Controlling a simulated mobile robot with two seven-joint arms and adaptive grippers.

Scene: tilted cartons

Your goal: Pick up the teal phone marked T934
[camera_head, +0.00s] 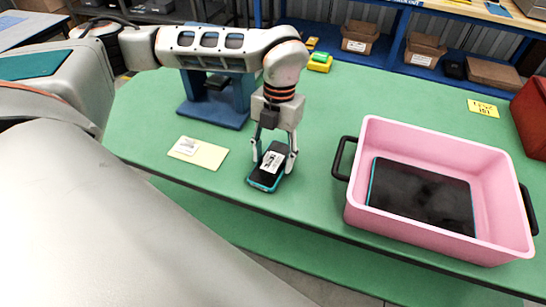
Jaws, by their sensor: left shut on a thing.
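A teal-edged phone (266,180) with a dark face and a white label lies on the green table, left of the pink bin. The print on its label is too small to read. My left gripper (271,163) points down over the phone, with one finger on each side, shut on it. The phone appears to be at table height; I cannot tell whether it is lifted. My right gripper is not in view.
A pink bin (440,245) with black handles holds a dark teal-edged tablet (420,196). A yellow card with a white label (207,155) lies left of the phone. A blue stand (212,116) is behind. A red box (532,115) stands at the right edge.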

